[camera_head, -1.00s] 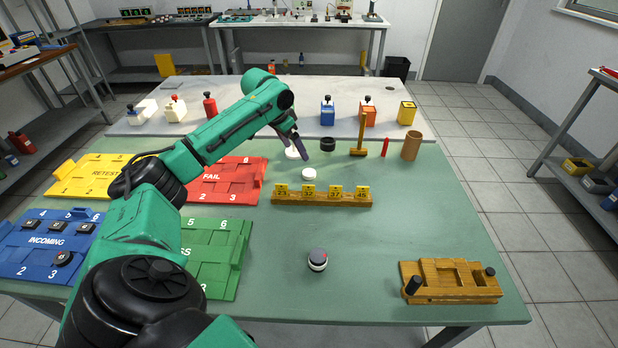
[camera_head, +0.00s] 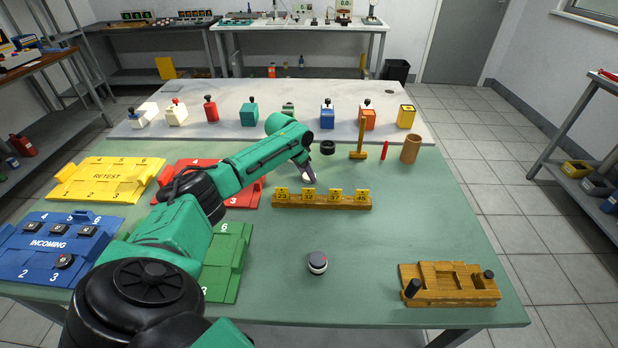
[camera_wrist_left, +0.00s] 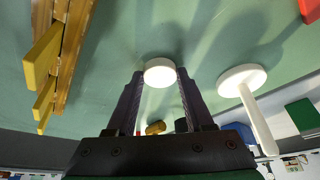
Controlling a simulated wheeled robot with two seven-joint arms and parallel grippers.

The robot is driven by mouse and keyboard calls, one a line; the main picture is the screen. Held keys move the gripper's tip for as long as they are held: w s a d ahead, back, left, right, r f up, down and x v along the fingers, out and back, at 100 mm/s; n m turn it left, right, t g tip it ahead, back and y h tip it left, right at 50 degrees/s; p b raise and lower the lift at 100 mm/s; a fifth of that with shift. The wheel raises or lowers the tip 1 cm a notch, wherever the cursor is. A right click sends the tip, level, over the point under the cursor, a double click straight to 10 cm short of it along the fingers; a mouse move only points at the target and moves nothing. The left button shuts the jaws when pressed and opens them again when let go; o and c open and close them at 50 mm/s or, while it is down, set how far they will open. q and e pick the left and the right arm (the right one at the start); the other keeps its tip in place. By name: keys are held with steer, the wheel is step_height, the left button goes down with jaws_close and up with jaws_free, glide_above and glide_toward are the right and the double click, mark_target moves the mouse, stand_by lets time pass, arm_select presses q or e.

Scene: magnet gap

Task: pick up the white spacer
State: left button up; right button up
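The white spacer (camera_wrist_left: 159,72) is a small round disc on the green table. In the head view only part of it shows (camera_head: 306,177), behind my left gripper (camera_head: 310,172). In the left wrist view my left gripper (camera_wrist_left: 159,78) is open, its two dark fingers on either side of the spacer at the fingertips. I cannot tell whether either finger touches it. My right gripper is not in view.
A white post on a round base (camera_wrist_left: 241,80) stands close beside the spacer. A yellow-tagged wooden rack (camera_head: 322,202) lies just in front. A dark ring (camera_head: 328,147) and wooden hammer-like stand (camera_head: 359,153) are behind.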

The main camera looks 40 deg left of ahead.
arm_select(q)
jaws_close()
steer(key=shift+r, duration=0.1)
